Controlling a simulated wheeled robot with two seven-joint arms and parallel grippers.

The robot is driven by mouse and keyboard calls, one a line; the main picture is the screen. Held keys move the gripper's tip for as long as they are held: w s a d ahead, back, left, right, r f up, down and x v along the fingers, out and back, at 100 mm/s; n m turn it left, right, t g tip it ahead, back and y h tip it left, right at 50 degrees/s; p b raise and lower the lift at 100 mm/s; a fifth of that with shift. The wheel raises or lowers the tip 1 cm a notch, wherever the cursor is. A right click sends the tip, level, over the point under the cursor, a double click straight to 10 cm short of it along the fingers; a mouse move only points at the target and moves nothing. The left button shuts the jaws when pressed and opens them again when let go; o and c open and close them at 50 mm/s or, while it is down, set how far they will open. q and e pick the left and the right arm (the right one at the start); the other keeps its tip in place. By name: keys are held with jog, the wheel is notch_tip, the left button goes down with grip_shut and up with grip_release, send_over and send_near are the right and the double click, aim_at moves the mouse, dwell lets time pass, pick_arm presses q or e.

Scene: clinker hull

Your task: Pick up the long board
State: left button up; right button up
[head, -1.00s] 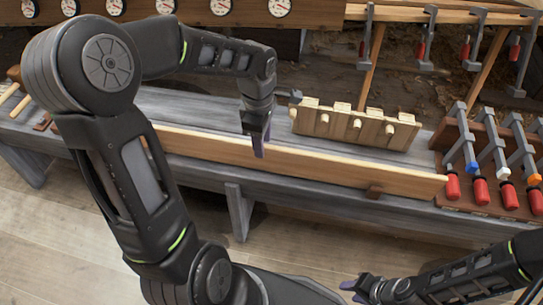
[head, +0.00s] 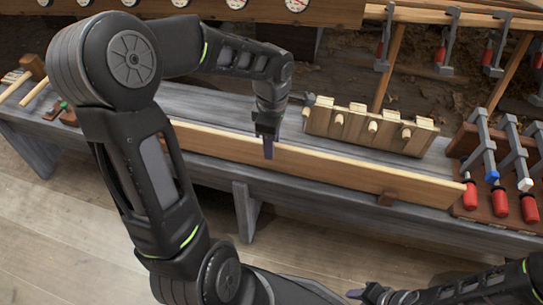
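The long board (head: 330,172) is a pale plank standing on edge along the front of the grey bench, running from behind my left arm to the clamps at right. My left gripper (head: 268,150) points down at the board, left of its visible middle. One dark finger shows in front of the board's near face, overlapping its top edge. The other finger is hidden, so a grip cannot be told. My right gripper (head: 364,295) is low at the bottom edge, well in front of the bench and away from the board; its finger gap is unclear.
A wooden block with several pegs (head: 373,127) stands just behind the board. A rack of red-handled clamps (head: 488,170) stands at the right end. A mallet (head: 33,68) lies at far left. The floor in front is clear.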

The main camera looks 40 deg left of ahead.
pick_arm(q)
jog(key=f+b, duration=0.1)
jog(key=f, duration=0.4)
jog(key=shift+w+a+f+b, duration=0.1)
jog(key=shift+w+a+b, duration=0.1)
jog(key=shift+b, duration=0.15)
dwell(0.4)
grip_shut()
dwell(1.3)
